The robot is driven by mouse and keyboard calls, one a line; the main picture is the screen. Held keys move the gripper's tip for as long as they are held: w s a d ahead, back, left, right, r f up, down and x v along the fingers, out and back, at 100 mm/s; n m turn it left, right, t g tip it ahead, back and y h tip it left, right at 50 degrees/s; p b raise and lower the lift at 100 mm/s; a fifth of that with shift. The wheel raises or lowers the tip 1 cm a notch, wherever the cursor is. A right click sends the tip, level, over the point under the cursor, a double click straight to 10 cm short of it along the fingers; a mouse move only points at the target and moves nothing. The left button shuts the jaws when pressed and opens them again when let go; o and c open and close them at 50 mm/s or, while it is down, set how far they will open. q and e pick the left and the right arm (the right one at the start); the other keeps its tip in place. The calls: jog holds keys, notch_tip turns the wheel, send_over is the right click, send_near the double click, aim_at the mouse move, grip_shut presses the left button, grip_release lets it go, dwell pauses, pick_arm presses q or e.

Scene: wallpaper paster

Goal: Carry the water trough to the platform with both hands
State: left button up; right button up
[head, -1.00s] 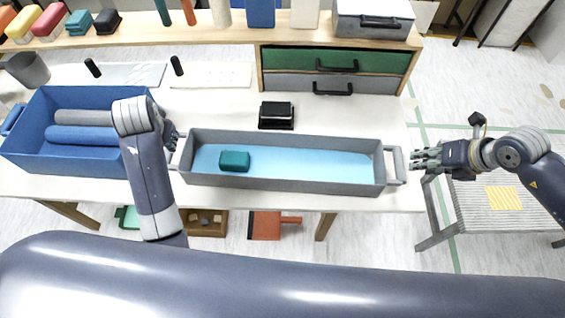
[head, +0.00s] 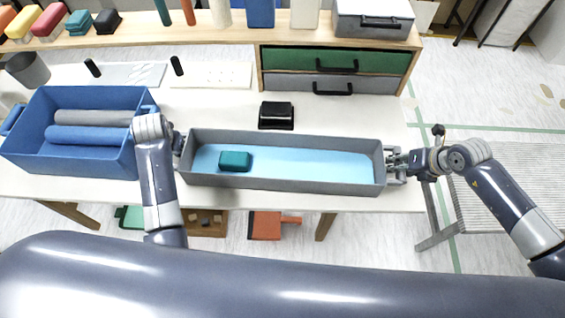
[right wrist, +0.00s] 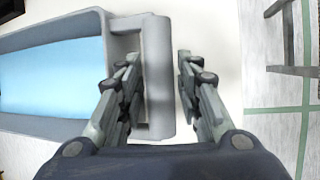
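The grey water trough (head: 282,184), with light blue water inside, sits on the white table. A teal block (head: 235,161) is in it near its left end. My right gripper (head: 398,163) is at the trough's right handle. In the right wrist view, the right gripper (right wrist: 158,75) is open, with the handle bar (right wrist: 157,85) between its fingers and a gap to the right finger. My left gripper (head: 178,143) is at the trough's left end; its fingers and the left handle are largely hidden. A low slatted platform (head: 520,165) stands to the right, partly behind my right arm.
A blue bin (head: 70,165) with rolls stands left of the trough, close to my left arm. A black box (head: 276,115) sits behind the trough, before a drawer unit (head: 335,74). Floor shows between the table (head: 405,200) and the platform.

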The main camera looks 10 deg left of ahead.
pick_arm(q)
grip_shut()
pick_arm(e)
grip_shut()
